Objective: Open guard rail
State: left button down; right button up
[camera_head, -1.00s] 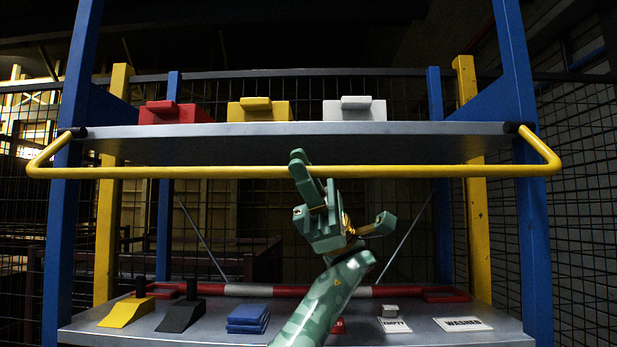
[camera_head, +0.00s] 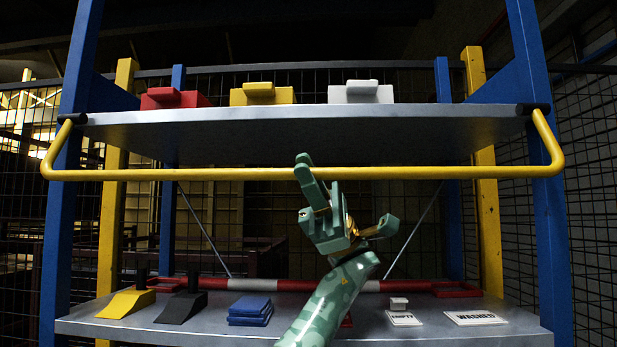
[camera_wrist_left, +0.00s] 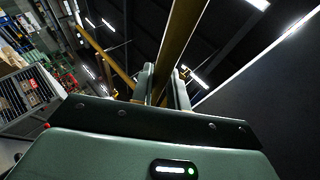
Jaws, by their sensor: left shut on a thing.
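The yellow guard rail (camera_head: 220,174) is a bar hinged at both ends on the blue posts, and it hangs across the front just below the upper shelf's edge. My left gripper (camera_head: 304,172) is shut on the rail near its middle, with the arm coming up from below. In the left wrist view the rail (camera_wrist_left: 182,40) passes between the two fingers (camera_wrist_left: 163,85). Part of the grip is hidden behind the near finger in the head view. My right gripper is not in view.
The upper shelf (camera_head: 300,120) carries red (camera_head: 172,98), yellow (camera_head: 262,94) and white (camera_head: 362,92) boxes. The lower shelf (camera_head: 190,329) holds wedges, blue pads (camera_head: 250,311), a red-white bar (camera_head: 285,285) and label cards (camera_head: 475,318). Blue posts (camera_head: 545,200) flank both sides.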

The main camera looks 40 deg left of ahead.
pick_arm(q)
jog(key=shift+s+a+r+y, duration=0.1)
jog(key=shift+s+r+y, duration=0.05)
jog(key=shift+r+y, duration=0.2)
jog(key=c, duration=1.4)
grip_release()
jog(key=shift+o, duration=0.2)
jog(key=shift+w+f, duration=0.1)
jog(key=shift+w, duration=0.1)
jog(key=shift+f, duration=0.1)
jog(key=shift+s, duration=0.1)
